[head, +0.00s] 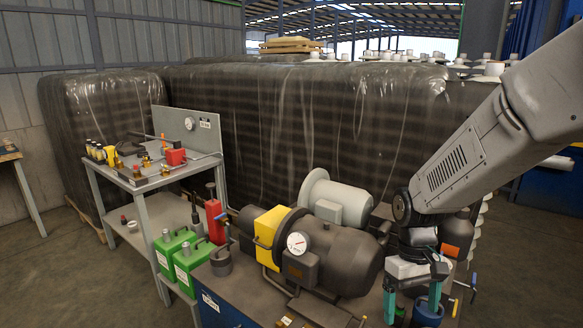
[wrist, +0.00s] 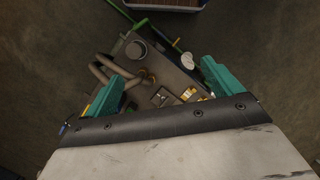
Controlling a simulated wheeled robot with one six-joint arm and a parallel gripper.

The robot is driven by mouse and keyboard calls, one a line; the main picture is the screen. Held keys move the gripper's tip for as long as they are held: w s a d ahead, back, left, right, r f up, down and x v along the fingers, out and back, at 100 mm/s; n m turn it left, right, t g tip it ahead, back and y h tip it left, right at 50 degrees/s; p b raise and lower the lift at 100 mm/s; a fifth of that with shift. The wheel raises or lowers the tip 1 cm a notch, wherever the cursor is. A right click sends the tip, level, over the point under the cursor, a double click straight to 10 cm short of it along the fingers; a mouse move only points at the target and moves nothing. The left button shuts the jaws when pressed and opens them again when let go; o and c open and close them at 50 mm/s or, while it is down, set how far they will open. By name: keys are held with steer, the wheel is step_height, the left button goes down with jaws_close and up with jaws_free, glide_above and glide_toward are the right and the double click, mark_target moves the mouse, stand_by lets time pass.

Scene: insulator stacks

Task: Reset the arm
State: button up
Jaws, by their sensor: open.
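My arm (head: 475,155) reaches in from the right side of the head view and bends down at its wrist. My gripper (head: 412,302) hangs at the lower right with its teal fingers pointing down. In the wrist view my gripper (wrist: 163,78) has its two teal fingers spread wide, with nothing held between them. Beyond them lies a grey bench top (wrist: 165,75) with small parts on it. The lower ends of the fingers are partly cut off or hidden in the head view.
A machine with a gauge (head: 335,255) stands on the blue bench left of my gripper. Green canisters (head: 190,262) and a red bottle (head: 214,218) are further left. A small work table (head: 150,182) stands behind them. Wrapped stacks (head: 300,130) fill the back.

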steer(key=s+d+r+m+t, duration=0.2)
steer(key=s+r+m+t, duration=0.1)
steer(key=s+r, duration=1.2)
steer(key=s+t, duration=0.1)
steer(key=s, duration=0.2)
steer(key=shift+s+r+t, duration=0.3)
steer(key=shift+s, duration=0.05)
